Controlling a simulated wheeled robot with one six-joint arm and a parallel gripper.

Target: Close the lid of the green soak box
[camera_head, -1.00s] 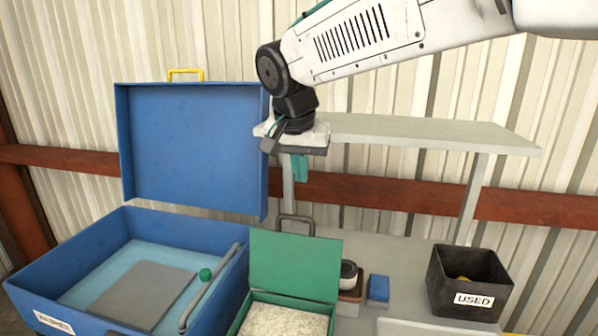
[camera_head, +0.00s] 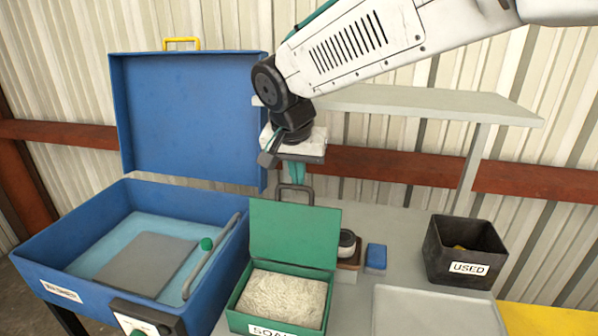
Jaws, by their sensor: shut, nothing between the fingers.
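The green soak box (camera_head: 232,301) stands on the bench with a partly hidden white label on its front. Its green lid (camera_head: 293,236) is open and stands upright at the back, with a dark handle (camera_head: 294,192) at its top edge. A pale, rough block (camera_head: 283,295) fills much of the box. My gripper (camera_head: 296,178) is shut, pointing down, with teal fingers just above and behind the lid's top edge near the handle. I cannot tell whether the fingers touch the handle.
A large blue washer (camera_head: 50,250) with its blue lid (camera_head: 190,115) raised stands at left. A shelf (camera_head: 420,104) runs behind my arm. A black "USED" bin (camera_head: 465,250), a blue block (camera_head: 376,256) and a grey tray (camera_head: 435,312) are at right.

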